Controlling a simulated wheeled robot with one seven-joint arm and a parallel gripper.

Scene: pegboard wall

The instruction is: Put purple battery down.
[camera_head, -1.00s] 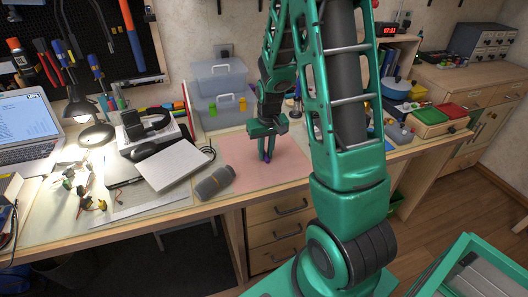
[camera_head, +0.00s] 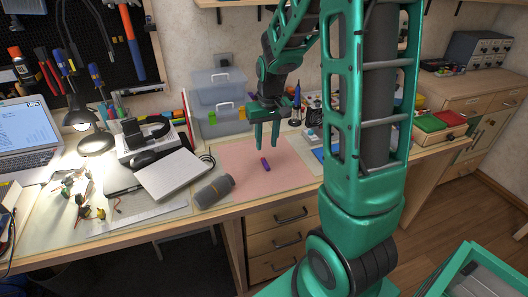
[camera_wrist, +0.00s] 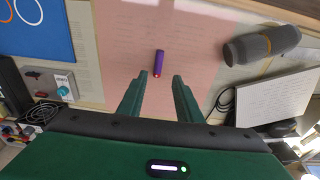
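The purple battery (camera_head: 265,164) lies on the pink mat (camera_head: 240,155) on the workbench, with a reddish end. It also shows in the wrist view (camera_wrist: 158,63), lying on the pink surface just beyond the fingertips. My gripper (camera_head: 267,149) is above the mat, over the battery and apart from it. Its two green fingers are spread with nothing between them, as the wrist view (camera_wrist: 155,78) also shows.
A grey cylindrical speaker (camera_head: 214,190) lies left of the mat, beside a light flat box (camera_head: 174,175). Clear storage boxes (camera_head: 221,98) stand behind the mat. A lamp (camera_head: 94,142) and laptop (camera_head: 27,128) are farther left. Bare mat surrounds the battery.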

